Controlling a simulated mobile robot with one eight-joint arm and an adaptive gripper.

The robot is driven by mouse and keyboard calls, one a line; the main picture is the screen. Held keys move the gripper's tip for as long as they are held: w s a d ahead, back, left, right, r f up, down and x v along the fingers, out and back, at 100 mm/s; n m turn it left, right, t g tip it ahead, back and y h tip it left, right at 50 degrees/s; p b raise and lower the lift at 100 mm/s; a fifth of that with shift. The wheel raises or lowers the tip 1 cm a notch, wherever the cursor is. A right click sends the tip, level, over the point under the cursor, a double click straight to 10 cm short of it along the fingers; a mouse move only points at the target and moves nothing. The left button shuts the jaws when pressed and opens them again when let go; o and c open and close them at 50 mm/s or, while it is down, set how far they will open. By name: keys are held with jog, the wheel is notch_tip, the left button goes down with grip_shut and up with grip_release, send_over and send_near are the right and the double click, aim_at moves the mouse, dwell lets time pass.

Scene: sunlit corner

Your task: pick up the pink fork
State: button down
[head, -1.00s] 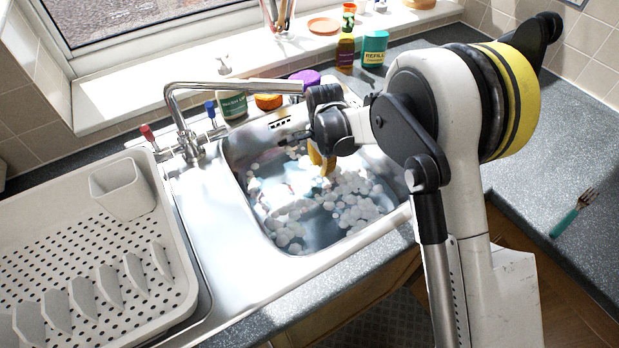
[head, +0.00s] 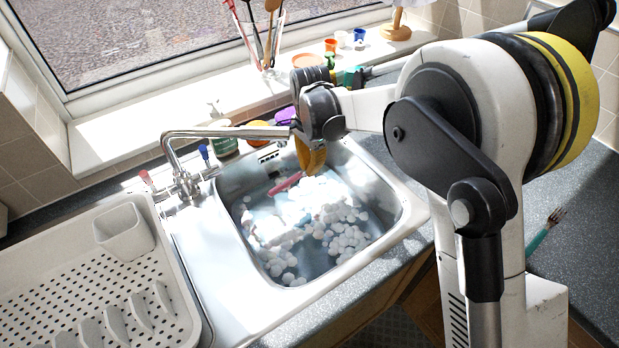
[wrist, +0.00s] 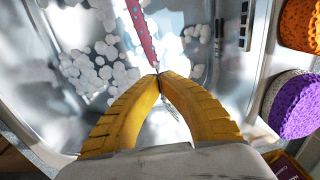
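The pink fork shows its pink, light-dotted handle in the wrist view (wrist: 143,35), stretching up from my fingertips, and its metal tines below them between the fingers. In the head view its handle (head: 285,184) sticks out to the left below my gripper, over the sink. My gripper (wrist: 158,74) has two yellow ribbed fingers, their tips brought together on the fork near the lower end of the handle. In the head view the yellow fingers (head: 310,157) are over the back of the sink, and the tines are hidden there.
The steel sink (head: 385,215) holds water and white foam. The tap (head: 215,132) reaches over its back edge, close to my gripper. A white dish rack (head: 60,265) stands left. A teal-handled fork (head: 540,238) lies on the right counter.

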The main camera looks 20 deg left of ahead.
notch_tip(320, 180, up, 3)
jog(key=shift+r+p, duration=0.2)
jog(key=shift+p, duration=0.3)
jog(key=shift+r+p, duration=1.65)
jog(key=shift+d, duration=0.1)
